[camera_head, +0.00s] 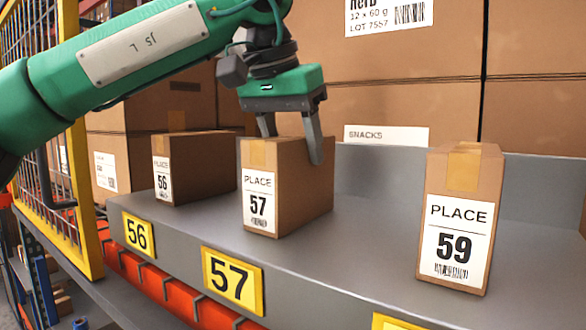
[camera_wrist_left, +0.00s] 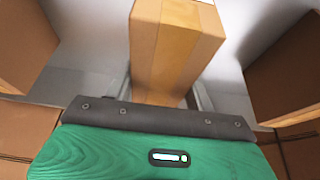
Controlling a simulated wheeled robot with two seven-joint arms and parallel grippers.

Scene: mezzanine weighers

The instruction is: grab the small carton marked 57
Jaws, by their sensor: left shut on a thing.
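The small carton marked 57 (camera_head: 292,190) stands upright on the grey shelf, behind the yellow 57 tag. Its white label reads PLACE 57. My left gripper (camera_head: 292,150) reaches down over it from above, shut on its upper part with a finger at either side. In the left wrist view the carton (camera_wrist_left: 172,45) shows between the fingers, with tan tape along its top. The fingers are partly hidden there behind the gripper's green body. My right gripper is in neither view.
The carton marked 56 (camera_head: 206,167) stands close on the left, and the carton marked 59 (camera_head: 459,215) stands farther right. The grey shelf (camera_head: 365,225) is bare between 57 and 59. Large boxes stack behind. A yellow mesh guard (camera_head: 85,195) stands at the left.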

